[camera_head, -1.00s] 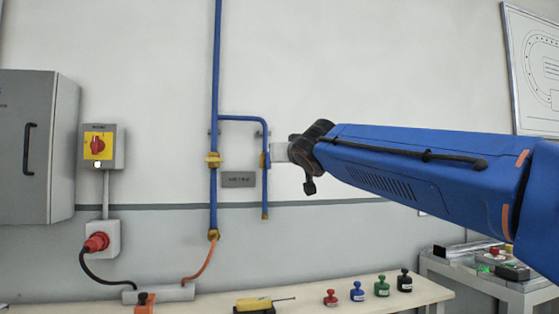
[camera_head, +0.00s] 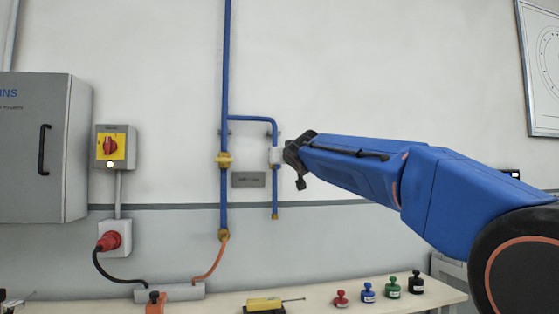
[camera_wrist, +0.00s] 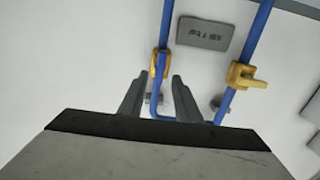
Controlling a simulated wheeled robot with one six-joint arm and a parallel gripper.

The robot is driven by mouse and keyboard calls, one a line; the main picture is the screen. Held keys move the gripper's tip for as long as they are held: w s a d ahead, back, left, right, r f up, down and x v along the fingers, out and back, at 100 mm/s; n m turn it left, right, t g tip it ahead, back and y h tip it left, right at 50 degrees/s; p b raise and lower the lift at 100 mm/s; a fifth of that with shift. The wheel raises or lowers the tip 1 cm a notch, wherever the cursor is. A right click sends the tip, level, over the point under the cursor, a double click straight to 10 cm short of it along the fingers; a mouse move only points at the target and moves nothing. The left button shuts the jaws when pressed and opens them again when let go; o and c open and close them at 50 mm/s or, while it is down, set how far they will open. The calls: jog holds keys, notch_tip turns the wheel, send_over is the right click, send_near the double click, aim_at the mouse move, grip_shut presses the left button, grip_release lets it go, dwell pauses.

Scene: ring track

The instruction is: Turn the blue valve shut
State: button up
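The blue pipe (camera_head: 225,80) runs down the wall, with a thinner blue branch (camera_head: 275,196) on its right. My gripper (camera_head: 277,156) is at this branch and hides its valve in the head view. In the wrist view, the branch's yellow valve body (camera_wrist: 164,67) shows with a narrow blue part, perhaps the lever, in front of it. My gripper also shows there (camera_wrist: 159,82), open, with one finger on each side of the blue part. I cannot tell whether the fingers touch it.
A second yellow fitting (camera_head: 223,160) sits on the main pipe to the left. A grey sign (camera_head: 248,179) hangs between the pipes. A red-yellow switch box (camera_head: 114,147) and grey cabinet (camera_head: 40,145) are further left. Below, a bench (camera_head: 330,294) holds several small coloured items.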

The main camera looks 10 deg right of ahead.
jog(key=shift+w, duration=1.85)
grip_shut()
